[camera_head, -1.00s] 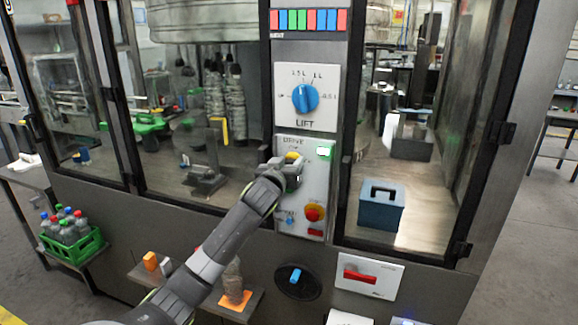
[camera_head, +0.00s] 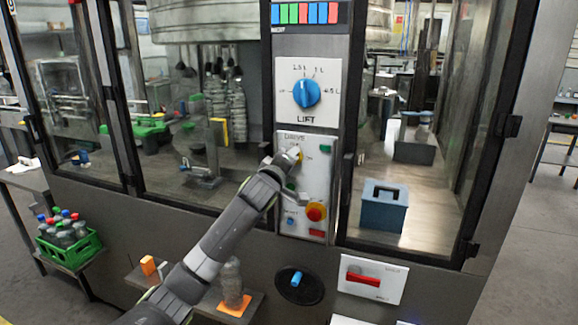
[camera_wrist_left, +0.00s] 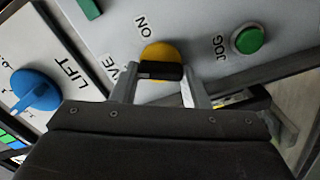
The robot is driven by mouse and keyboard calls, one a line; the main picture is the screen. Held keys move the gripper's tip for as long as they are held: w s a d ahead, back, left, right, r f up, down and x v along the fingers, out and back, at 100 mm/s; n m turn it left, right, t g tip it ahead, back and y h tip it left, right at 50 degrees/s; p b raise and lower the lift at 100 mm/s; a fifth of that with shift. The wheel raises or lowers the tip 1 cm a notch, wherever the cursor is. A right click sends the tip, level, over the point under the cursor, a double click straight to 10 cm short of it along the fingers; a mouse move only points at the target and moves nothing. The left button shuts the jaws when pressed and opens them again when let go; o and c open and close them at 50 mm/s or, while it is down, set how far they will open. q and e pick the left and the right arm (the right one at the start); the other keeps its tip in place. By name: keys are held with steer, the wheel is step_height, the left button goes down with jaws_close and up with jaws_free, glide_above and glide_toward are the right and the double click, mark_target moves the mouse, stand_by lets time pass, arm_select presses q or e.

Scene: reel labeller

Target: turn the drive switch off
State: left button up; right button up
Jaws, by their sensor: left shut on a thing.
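The drive switch is a yellow round knob (camera_head: 297,152) with a black grip bar, on the pale control panel (camera_head: 318,190) below the LIFT dial. In the left wrist view its yellow disc (camera_wrist_left: 160,52) shows beside the word ON, and its black bar (camera_wrist_left: 160,70) lies between my fingers. My left gripper (camera_head: 286,162) is shut on the switch; in the wrist view its two fingers (camera_wrist_left: 159,88) hold the bar's ends. The gripper hides part of the knob in the head view. The green lamp (camera_head: 325,149) beside it looks dark. My right gripper is not in view.
The blue LIFT dial (camera_head: 306,93) sits above the switch. Glass doors flank the panel. A ledge with a bottle on an orange pad (camera_head: 235,303) is below my arm.

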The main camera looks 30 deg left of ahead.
arm_select(q)
steer(key=n+b, duration=0.2)
steer(key=n, duration=0.3)
steer(key=shift+f+n, duration=0.1)
steer(key=shift+n, duration=0.2)
stand_by(0.4)
steer(key=o, duration=1)
steer(key=shift+s, duration=0.1)
steer(key=b+v, duration=0.4)
steer(key=v, duration=1.3)
steer(key=shift+d+b, duration=0.1)
steer(key=shift+b, duration=0.2)
